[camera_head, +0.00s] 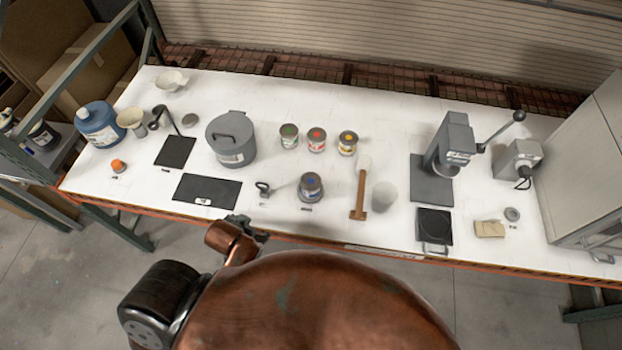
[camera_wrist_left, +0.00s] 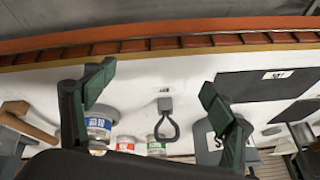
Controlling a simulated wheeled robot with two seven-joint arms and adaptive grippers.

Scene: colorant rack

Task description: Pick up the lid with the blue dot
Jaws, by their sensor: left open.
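The lid with the blue dot (camera_head: 311,179) sits on a grey can (camera_head: 310,195) near the table's front edge. In the left wrist view the blue-labelled can (camera_wrist_left: 98,124) stands behind one finger, which partly hides its lid. My left gripper (camera_head: 247,228) is at the front table edge, left of and nearer than the can. In the left wrist view my left gripper (camera_wrist_left: 157,78) has its green fingers wide apart, with nothing held between them. My right gripper is not in view.
A black-handled tool (camera_head: 266,188) lies just left of the can. A wooden-handled mallet (camera_head: 359,190) and a pale cup (camera_head: 384,196) are to its right. Green-, red- and yellow-dotted cans (camera_head: 317,140) stand behind. A black mat (camera_head: 207,190) and lidded bucket (camera_head: 232,140) are left.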

